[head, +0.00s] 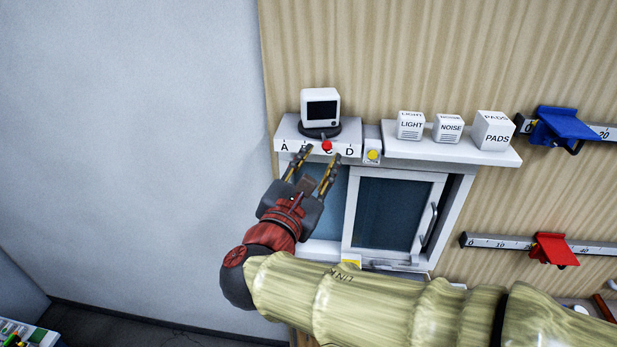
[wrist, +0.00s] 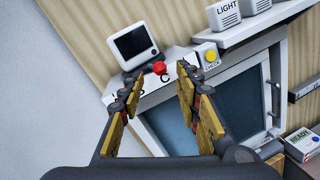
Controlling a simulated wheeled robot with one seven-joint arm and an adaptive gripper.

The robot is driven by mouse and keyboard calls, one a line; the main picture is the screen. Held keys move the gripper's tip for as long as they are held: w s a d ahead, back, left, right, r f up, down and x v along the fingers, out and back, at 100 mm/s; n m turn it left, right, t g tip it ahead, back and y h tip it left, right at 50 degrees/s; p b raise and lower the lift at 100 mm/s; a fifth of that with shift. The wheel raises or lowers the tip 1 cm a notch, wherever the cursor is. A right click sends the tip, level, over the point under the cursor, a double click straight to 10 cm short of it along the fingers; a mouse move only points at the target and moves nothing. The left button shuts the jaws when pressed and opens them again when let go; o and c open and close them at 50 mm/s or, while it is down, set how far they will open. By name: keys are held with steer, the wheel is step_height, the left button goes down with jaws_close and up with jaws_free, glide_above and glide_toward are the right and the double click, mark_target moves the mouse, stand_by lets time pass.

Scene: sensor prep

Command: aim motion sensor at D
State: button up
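The motion sensor (head: 320,107) is a white box with a dark screen on a round black base on a white ledge (head: 290,128). It also shows in the wrist view (wrist: 134,43). The ledge front carries letters A to D, with the D (head: 349,152) at the right. A red knob (head: 326,146) at the front of the base sits near the C; it also shows in the wrist view (wrist: 159,68). My gripper (head: 318,157) is open and empty just below and in front of the knob, its fingers pointing up toward the ledge. The B is partly hidden by a finger.
A yellow button (head: 373,155), labelled CHECK in the wrist view, is right of the D. A shelf (head: 460,150) holds LIGHT (head: 411,125), NOISE (head: 448,128) and PADS (head: 493,131) boxes. A framed window (head: 395,215) is below. Blue (head: 562,127) and red (head: 552,249) sliders are at right.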

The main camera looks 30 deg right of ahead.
steer(key=shift+v, duration=2.95)
steer(key=shift+c, duration=0.6)
